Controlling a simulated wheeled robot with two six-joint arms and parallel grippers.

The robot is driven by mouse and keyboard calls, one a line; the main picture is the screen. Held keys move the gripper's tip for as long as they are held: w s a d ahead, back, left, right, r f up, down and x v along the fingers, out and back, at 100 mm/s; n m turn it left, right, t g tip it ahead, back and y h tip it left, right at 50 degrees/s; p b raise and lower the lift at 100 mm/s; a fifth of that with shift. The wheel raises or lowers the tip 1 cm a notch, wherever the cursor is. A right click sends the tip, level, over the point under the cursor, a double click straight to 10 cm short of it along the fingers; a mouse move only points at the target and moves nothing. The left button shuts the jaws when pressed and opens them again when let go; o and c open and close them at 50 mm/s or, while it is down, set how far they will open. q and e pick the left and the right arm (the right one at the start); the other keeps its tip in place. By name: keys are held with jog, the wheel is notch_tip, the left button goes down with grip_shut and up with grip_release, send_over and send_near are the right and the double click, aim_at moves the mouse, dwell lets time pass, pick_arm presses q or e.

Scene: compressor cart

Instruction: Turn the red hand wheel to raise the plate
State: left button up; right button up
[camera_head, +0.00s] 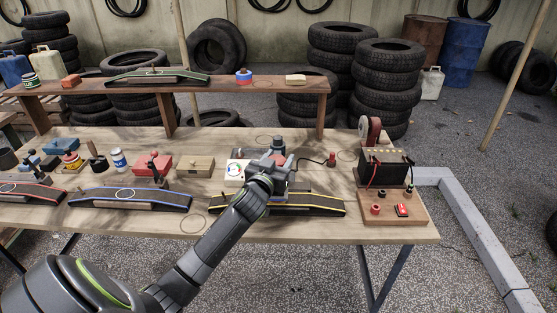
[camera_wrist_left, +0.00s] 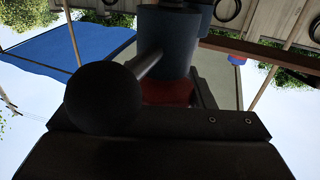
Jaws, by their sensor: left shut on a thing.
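My left gripper (camera_head: 277,157) is over the table behind the yellow-edged ramp (camera_head: 318,204), at the right side of a white box with a round dial (camera_head: 236,169). It is shut on a red part, which looks like the red hand wheel (camera_wrist_left: 170,93), mostly hidden by the jaws. In the left wrist view, a black ball knob (camera_wrist_left: 103,98) on a metal rod and a blue-grey cylinder (camera_wrist_left: 166,42) stand close by the red part. I cannot tell which piece is the plate. My right gripper is not in view.
A red knob (camera_head: 331,159) on a cable lies nearby. A blue-edged ramp (camera_head: 125,198) and several small items fill the left. A raised shelf (camera_head: 240,90) runs behind.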

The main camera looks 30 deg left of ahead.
pick_arm(q)
jog(key=shift+f+n+y+b, duration=0.2)
jog(key=shift+n+y+b, duration=0.2)
jog(key=shift+y+b, duration=0.3)
jog(key=shift+r+n+g+y+b, duration=0.1)
jog(key=shift+n+g+y+b, duration=0.2)
jog(key=shift+b, duration=0.1)
jog(key=shift+a, duration=0.1)
jog(key=o, duration=1)
jog(key=shift+r, duration=0.1)
jog(key=shift+s, duration=0.15)
jog(key=b+v, duration=0.1)
jog(key=v, duration=1.6)
jog(key=shift+b, duration=0.3)
